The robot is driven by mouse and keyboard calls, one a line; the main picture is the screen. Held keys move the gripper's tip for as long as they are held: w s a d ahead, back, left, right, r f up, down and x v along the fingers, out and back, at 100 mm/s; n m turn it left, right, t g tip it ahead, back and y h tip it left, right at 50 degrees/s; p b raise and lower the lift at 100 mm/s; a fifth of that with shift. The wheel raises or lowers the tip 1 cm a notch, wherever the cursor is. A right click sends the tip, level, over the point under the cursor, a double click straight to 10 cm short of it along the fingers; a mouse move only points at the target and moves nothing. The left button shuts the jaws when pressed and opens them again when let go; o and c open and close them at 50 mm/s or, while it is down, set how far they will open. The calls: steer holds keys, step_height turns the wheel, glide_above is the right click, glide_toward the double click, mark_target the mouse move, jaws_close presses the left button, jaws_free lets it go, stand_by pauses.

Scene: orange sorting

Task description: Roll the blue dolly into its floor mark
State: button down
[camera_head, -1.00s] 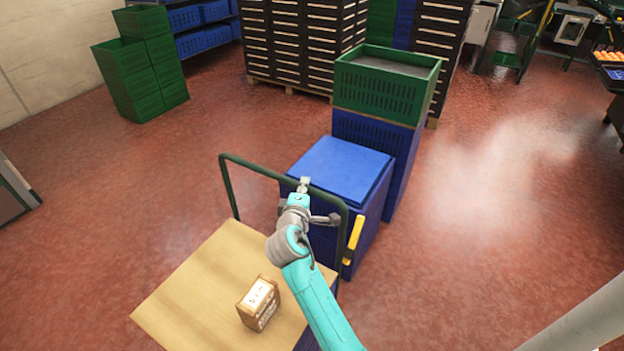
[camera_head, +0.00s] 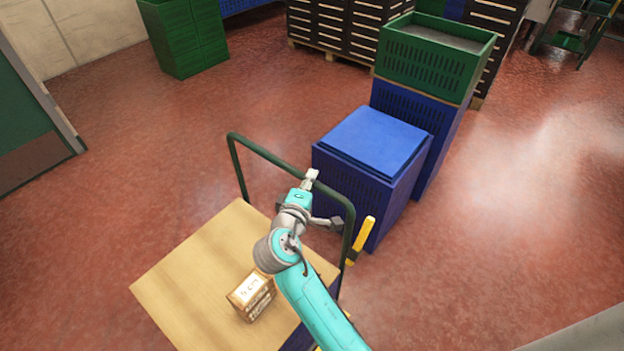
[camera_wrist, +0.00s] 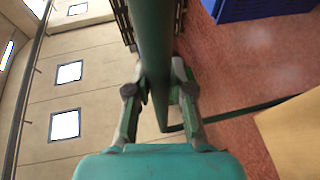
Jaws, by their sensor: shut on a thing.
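A small brown carton (camera_head: 252,297) with a white label sits on the deck. I see no floor mark in these views.
A blue crate with a lid (camera_head: 375,140) stands close behind the handle's right side. A green crate on blue ones (camera_head: 435,60) stands behind it. Green crates (camera_head: 187,40) stand at the back left, a door (camera_head: 30,125) at the left. Red floor (camera_head: 530,220) is open at right.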

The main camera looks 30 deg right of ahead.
steer(key=shift+a+f, duration=0.1)
steer(key=shift+a, duration=0.05)
steer(key=c, duration=1)
jaws_free()
steer(key=shift+s+a, duration=0.1)
steer(key=shift+a, duration=0.05)
steer(key=v, duration=1.2)
